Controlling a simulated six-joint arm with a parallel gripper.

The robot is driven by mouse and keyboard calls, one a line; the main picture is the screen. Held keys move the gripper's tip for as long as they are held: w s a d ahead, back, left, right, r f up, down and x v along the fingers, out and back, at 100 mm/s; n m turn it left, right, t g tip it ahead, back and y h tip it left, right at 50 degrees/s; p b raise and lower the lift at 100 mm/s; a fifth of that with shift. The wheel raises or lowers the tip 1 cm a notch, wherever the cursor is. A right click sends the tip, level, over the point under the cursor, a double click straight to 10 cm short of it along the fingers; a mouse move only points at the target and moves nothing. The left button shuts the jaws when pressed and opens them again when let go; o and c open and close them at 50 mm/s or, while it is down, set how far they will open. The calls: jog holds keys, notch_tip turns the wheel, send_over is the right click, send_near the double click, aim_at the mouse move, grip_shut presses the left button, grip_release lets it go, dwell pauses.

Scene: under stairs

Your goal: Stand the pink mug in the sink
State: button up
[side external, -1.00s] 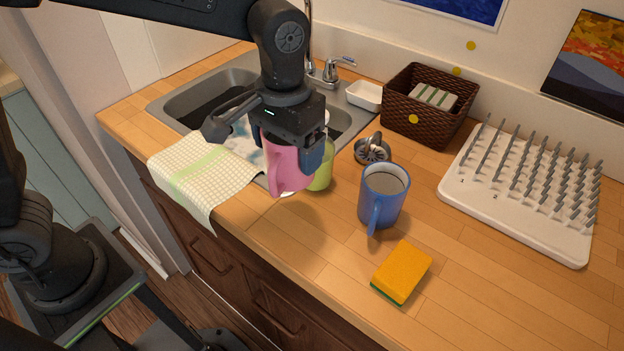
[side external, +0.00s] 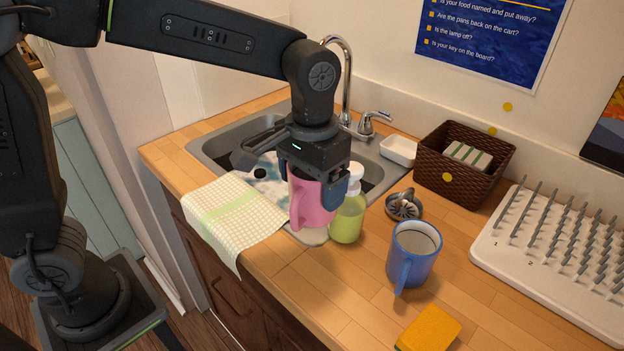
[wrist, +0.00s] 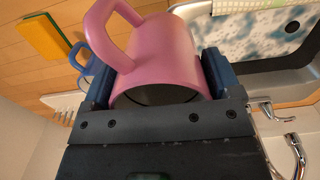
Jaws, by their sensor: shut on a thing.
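The pink mug (side external: 311,200) is held upright in my gripper (side external: 322,182), above the front right edge of the sink, with its handle toward the camera. In the wrist view the pink mug (wrist: 160,55) sits between the two blue fingers of my gripper (wrist: 158,80), which are shut on it. The grey sink (side external: 212,148) is behind and to the left of the mug. A speckled blue and white item (side external: 262,172) shows in it, partly hidden by my gripper; it also shows in the wrist view (wrist: 235,40).
A green soap bottle (side external: 347,218) stands close to the mug's right. A checkered towel (side external: 235,215) drapes over the front edge. The faucet (side external: 347,85) rises behind. A blue mug (side external: 412,255), metal strainer (side external: 403,207), sponge (side external: 430,330), basket (side external: 462,170), white dish (side external: 398,151) and peg rack (side external: 545,260) lie rightward.

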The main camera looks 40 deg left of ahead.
jog(key=shift+c, duration=0.6)
jog(key=shift+r, duration=0.45)
notch_tip(320, 180, up, 10)
jog(key=w+a+m, duration=0.9)
jog(key=w+a, duration=0.4)
jog(key=a, duration=0.1)
jog(key=f, duration=3.7)
jog(key=shift+a, duration=0.25)
jog(key=shift+f, duration=0.15)
jog(key=o, duration=1.2)
